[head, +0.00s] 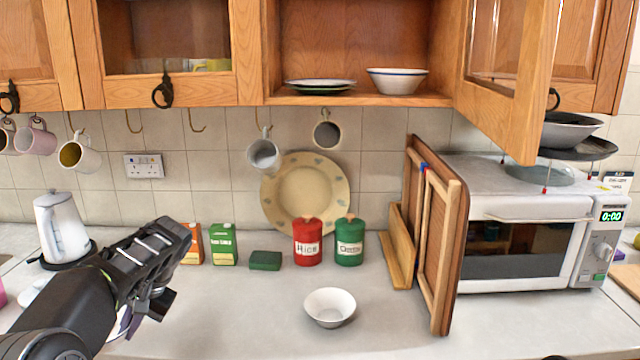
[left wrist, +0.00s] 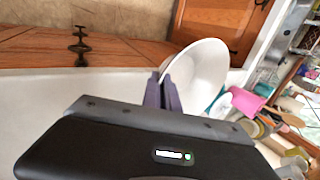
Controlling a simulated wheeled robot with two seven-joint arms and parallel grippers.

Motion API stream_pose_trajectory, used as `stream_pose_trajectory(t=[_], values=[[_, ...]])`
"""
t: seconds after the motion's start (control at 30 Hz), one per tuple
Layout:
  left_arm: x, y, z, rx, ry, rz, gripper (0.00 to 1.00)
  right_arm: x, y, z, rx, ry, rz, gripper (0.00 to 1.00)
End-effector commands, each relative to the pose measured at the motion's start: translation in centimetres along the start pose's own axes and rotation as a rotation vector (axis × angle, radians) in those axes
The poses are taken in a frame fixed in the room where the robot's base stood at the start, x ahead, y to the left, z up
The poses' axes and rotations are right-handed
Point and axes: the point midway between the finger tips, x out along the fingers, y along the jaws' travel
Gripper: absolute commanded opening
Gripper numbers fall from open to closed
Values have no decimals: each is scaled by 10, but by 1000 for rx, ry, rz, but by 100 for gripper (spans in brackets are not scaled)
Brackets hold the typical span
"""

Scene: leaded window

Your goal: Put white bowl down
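My left gripper (head: 128,316) reaches in from the left over the counter's near left part. In the left wrist view, its purple fingers (left wrist: 162,94) are at the rim of a white bowl (left wrist: 197,74) and look closed on it. The bowl is tilted in that view. In the head view, my arm hides most of this bowl; pale pieces show beside the arm. A second white bowl (head: 329,308) stands upright on the counter, apart from my gripper. My right gripper is not in view.
Red (head: 307,243) and green (head: 349,242) canisters, a green box (head: 223,245) and a kettle (head: 62,228) stand at the back. Wooden boards (head: 447,250) lean beside the microwave (head: 525,235). A cabinet door (head: 510,75) hangs open. The counter (head: 232,310) is clear left of the second bowl.

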Motion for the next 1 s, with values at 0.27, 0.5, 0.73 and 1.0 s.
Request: stream_pose_trajectory(t=[0.27, 0.5, 0.73, 1.0], values=[[12, 68, 9, -111, -69, -3, 0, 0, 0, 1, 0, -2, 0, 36], [13, 160, 27, -126, -80, -4, 0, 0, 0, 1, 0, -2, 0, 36], [3, 230, 46, -29, -15, -3, 0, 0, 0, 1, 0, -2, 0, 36], [-5, 240, 44, -4, 1, -2, 0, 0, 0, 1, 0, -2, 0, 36]])
